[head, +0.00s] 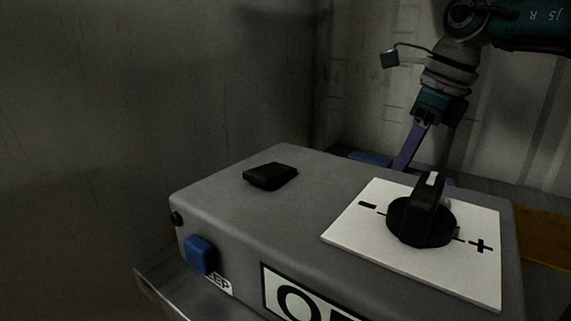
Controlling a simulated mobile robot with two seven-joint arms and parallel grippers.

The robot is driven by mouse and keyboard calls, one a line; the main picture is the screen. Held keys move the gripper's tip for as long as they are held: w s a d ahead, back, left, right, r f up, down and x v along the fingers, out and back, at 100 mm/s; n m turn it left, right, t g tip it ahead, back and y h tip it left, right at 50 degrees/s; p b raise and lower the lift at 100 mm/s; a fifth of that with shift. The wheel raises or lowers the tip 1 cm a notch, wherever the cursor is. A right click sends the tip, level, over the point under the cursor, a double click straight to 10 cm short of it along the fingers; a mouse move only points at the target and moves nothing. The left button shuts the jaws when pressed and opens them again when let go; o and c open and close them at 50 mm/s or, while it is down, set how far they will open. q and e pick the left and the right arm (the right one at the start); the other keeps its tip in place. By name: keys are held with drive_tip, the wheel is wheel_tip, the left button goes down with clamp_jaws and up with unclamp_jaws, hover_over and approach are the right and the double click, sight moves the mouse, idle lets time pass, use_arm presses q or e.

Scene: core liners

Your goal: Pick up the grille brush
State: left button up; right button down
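My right gripper (428,116) hangs at the upper right, behind the grey box, and points down. A flat purple bar (411,146) runs down from it at a slant, and its lower end goes behind the box. I cannot tell whether this bar is a handle in the grip or part of the gripper, nor whether the fingers are shut. A blue thing (370,158) shows partly behind the box's far edge, near the bar. No brush bristles are visible, so I cannot identify the grille brush surely. My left gripper is not in view.
A large grey box (305,205) fills the foreground. On it are a black dial (420,222) on a white plate (365,235) and a flat black block (270,176). A blue button (200,254) is on its front. Walls close in left and behind.

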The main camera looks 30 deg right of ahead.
drive_tip(key=shift+r, duration=0.5)
wheel_tip(320, 180, up, 19)
drive_tip(key=p, duration=0.4)
drive_tip(key=shift+p, duration=0.4)
drive_tip(key=c, duration=1.1)
unclamp_jaws()
clamp_jaws()
